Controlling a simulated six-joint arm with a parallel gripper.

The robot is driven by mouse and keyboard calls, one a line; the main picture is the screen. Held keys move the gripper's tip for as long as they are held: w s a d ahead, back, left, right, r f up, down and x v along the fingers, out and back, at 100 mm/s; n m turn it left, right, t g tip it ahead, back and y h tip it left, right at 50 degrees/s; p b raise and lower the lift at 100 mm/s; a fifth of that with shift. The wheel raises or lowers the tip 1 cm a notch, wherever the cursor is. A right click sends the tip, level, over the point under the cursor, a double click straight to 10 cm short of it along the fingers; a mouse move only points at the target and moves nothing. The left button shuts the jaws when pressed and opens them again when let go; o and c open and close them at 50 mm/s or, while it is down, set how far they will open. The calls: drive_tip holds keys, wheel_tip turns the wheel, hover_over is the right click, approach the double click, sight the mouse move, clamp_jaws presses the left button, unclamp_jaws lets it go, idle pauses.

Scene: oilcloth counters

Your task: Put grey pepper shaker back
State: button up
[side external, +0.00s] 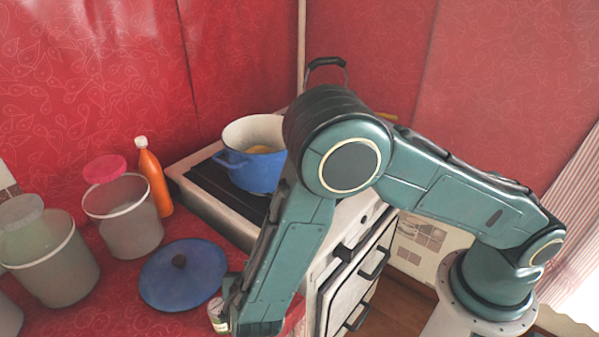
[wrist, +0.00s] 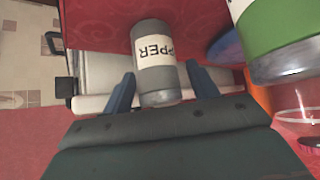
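The grey pepper shaker (wrist: 153,86) has a white label reading PEPPER, upside down in the wrist view. It is between the two fingers of my gripper (wrist: 162,88). The fingers are open, with a visible gap on each side of the shaker. In the side external view my gripper (side external: 243,312) is low over the red counter at the bottom edge. I cannot make out the pepper shaker there; the arm seems to hide it.
A green-and-white container (wrist: 278,35) stands close beside the shaker. A blue lid (side external: 183,272) lies on the counter, with clear bins (side external: 128,225) and an orange bottle (side external: 153,178) behind. A blue pot (side external: 255,172) sits on the stove (side external: 195,205).

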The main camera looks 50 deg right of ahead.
drive_tip(key=shift+r, duration=0.15)
drive_tip(key=v, duration=0.7)
drive_tip(key=shift+r, duration=0.25)
drive_tip(key=shift+s+a, duration=0.1)
idle(0.5)
drive_tip(key=s+d+r+n+g+y, duration=0.2)
drive_tip(key=d+r+n+g+y, duration=0.15)
drive_tip(key=d+r, duration=1.3)
drive_tip(key=s+d+r+n+t+y, duration=0.1)
drive_tip(key=s+d+r+n, duration=0.1)
drive_tip(key=s, duration=0.5)
drive_tip(key=s+d+r+n+t+y, duration=0.1)
drive_tip(key=s+d+r+n+y, duration=0.1)
drive_tip(key=s+d+r, duration=0.3)
wheel_tip(320, 180, up, 2)
drive_tip(key=s+n, duration=0.1)
drive_tip(key=s, duration=0.1)
drive_tip(key=shift+s+t, duration=0.3)
drive_tip(key=shift+t, duration=0.05)
